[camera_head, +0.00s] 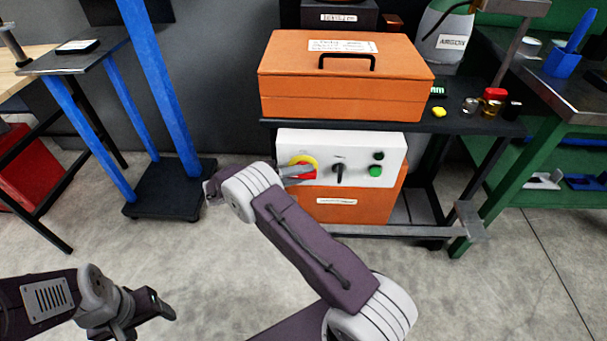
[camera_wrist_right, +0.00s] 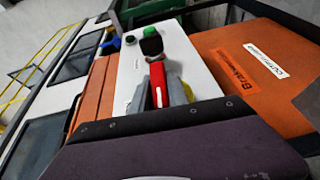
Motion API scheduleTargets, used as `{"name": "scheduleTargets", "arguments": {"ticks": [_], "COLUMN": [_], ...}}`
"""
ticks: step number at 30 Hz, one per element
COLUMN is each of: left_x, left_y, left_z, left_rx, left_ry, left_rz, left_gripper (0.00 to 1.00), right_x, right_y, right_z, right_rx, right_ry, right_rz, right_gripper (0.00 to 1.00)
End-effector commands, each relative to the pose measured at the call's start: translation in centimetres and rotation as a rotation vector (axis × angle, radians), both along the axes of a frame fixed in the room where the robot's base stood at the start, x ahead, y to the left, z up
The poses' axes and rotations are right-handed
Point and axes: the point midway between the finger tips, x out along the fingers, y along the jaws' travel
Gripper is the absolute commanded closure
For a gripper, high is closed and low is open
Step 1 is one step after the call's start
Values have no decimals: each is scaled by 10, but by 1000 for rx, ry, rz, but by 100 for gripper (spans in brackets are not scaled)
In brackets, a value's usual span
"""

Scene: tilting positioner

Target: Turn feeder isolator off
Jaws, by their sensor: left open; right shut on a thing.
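A white control panel (camera_head: 375,146) carries a red rotary handle (camera_head: 308,172) on a yellow round plate (camera_head: 304,160), taken as the isolator. My right gripper (camera_head: 292,172) reaches in from the left and is shut on the red handle. In the right wrist view the red handle (camera_wrist_right: 158,85) stands upright in the picture between grey fingers, with yellow (camera_wrist_right: 188,90) showing beside it. The fingertips are partly hidden, and the handle's marked position cannot be read. My left gripper (camera_head: 163,308) is open and empty, low at the left, far from the panel.
On the panel are a black selector knob (camera_head: 338,172) and green buttons (camera_head: 375,171), close right of the handle. An orange toolbox (camera_head: 345,85) sits on the dark bench above. A blue-legged stand (camera_head: 165,185) is at the left. The floor in front is clear.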

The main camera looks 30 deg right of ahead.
Motion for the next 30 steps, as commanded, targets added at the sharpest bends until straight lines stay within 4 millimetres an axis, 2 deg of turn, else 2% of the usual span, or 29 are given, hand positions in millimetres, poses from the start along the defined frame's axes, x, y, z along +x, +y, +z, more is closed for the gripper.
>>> {"name": "scheduleTargets", "arguments": {"ticks": [22,23,24,25,30], "left_x": [0,0,0,0,0], "left_y": [0,0,0,0,0], "left_z": [-4,-4,-4,-4,-4], "left_rx": [0,0,0,0,0], "left_ry": [0,0,0,0,0], "left_rz": [0,0,0,0,0], "left_gripper": [32,32,32,32,32], "right_x": [-1,-1,-1,-1,0], "right_y": [0,0,0,0,0], "right_z": [-1,-1,-1,-1,0], "right_rx": [-65,-65,-65,-65,-64], "right_ry": [43,43,43,43,42], "right_rz": [-1,-1,-1,-1,-1], "right_gripper": [100,74,63,58,58]}}
